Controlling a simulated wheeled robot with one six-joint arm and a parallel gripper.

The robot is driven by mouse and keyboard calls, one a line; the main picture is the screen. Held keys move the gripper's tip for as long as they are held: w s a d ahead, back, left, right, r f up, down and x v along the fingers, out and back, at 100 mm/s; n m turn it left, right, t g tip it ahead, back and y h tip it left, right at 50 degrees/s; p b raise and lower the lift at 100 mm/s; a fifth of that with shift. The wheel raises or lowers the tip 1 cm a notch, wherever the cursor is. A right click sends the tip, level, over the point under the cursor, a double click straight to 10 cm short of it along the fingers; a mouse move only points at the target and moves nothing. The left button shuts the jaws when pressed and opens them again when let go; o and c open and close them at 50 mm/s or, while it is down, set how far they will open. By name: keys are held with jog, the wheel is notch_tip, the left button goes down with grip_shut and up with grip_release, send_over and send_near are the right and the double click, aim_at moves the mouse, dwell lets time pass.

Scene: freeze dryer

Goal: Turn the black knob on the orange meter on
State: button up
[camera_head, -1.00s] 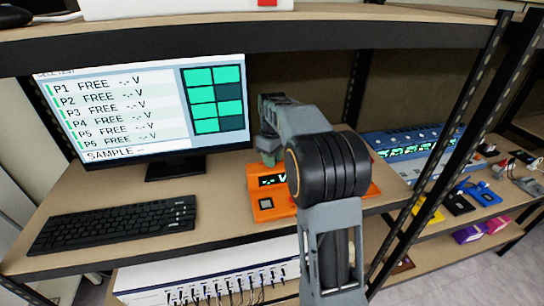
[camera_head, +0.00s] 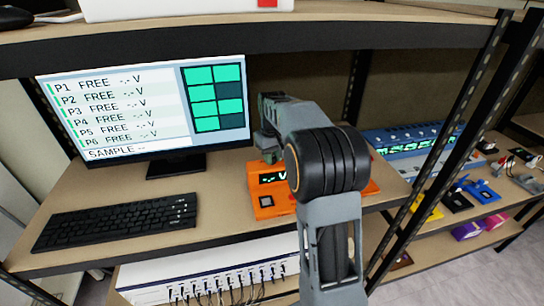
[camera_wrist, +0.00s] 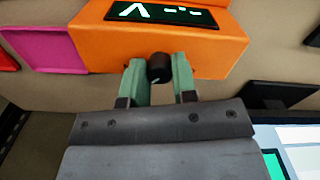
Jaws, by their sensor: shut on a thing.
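The orange meter (camera_head: 264,205) stands on the shelf to the right of the keyboard, partly hidden behind my arm in the head view. Its display reads "-.- V". In the wrist view the meter (camera_wrist: 215,45) fills the top, with its display upside down. The black knob (camera_wrist: 159,67) sits on the meter's face, between the two green fingers of my gripper (camera_wrist: 160,76). My gripper is shut on the knob. In the head view the knob and the fingertips are hidden behind my arm.
A monitor (camera_head: 150,105) listing several "FREE" channels and a black keyboard (camera_head: 115,222) stand to the left. A blue instrument (camera_head: 410,140) is at the right, beyond a black shelf post. A shelf board (camera_head: 300,40) runs above.

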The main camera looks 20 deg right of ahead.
jog(key=o, duration=0.9)
jog(key=shift+o, duration=0.2)
jog(key=shift+r, duration=0.1)
notch_tip(320, 180, up, 14)
dwell(0.5)
